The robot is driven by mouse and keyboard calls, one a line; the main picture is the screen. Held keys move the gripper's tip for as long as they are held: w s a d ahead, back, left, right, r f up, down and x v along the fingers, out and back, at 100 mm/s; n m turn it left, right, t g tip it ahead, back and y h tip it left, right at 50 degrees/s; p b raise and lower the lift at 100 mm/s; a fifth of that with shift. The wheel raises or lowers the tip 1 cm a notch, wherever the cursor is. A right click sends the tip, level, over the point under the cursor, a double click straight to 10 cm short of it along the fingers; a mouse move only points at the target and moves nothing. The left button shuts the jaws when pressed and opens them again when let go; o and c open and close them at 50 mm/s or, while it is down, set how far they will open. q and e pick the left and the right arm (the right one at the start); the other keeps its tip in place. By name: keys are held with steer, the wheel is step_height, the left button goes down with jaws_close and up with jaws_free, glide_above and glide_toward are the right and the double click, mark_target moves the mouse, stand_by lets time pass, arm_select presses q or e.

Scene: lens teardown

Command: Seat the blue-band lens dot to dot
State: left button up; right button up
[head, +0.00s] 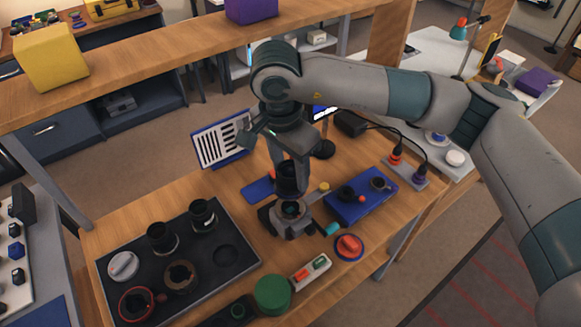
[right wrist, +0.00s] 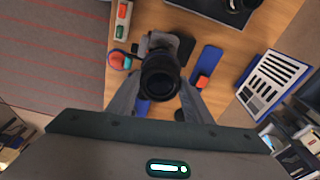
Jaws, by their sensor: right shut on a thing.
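My right gripper (head: 288,165) is shut on a black lens (head: 287,180), held upright over the work table. In the right wrist view the lens (right wrist: 160,80) sits between the two fingers, with its dark round end toward the camera. Just below it in the head view is a dark mount in a grey holder (head: 292,218) with a round opening. Whether the lens touches the mount cannot be told. My left gripper is not in view.
A dark tray (head: 240,235) at left holds two black lenses (head: 161,237) and several rings and caps. A green round thing (head: 273,294) is in front. A printed panel (head: 222,140) stands behind.

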steer(key=shift+f, duration=1.95)
steer(key=shift+f+b, duration=0.95)
steer(key=shift+b, duration=0.35)
steer(key=shift+b, duration=0.55)
steer(key=shift+d, duration=0.2)
